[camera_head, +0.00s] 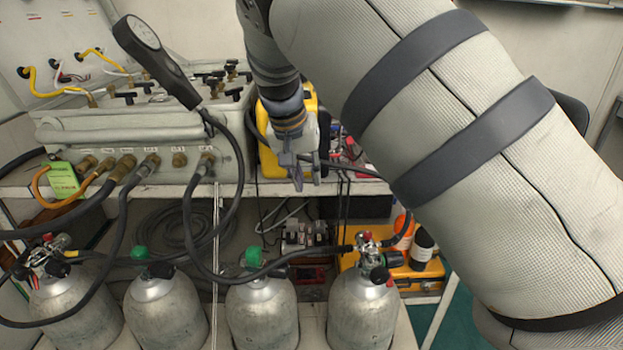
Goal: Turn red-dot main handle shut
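The grey air panel box (140,135) stands on the shelf at the left, with several black T-handles on its top, such as one black handle (235,93) near its right end. I cannot make out a red dot on any of these handles; they are small and partly behind the black gauge (150,45). My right gripper (306,178) points down, just right of the panel box and apart from its handles, in front of a yellow case. I see nothing held in it, but its finger opening is not clear. My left gripper is not in view.
Hoses run from brass fittings (125,165) on the panel's front. Several grey cylinders stand below; the right one (362,310) has a red knob. A yellow case (268,145) sits behind my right gripper. My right arm hides much of the right side.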

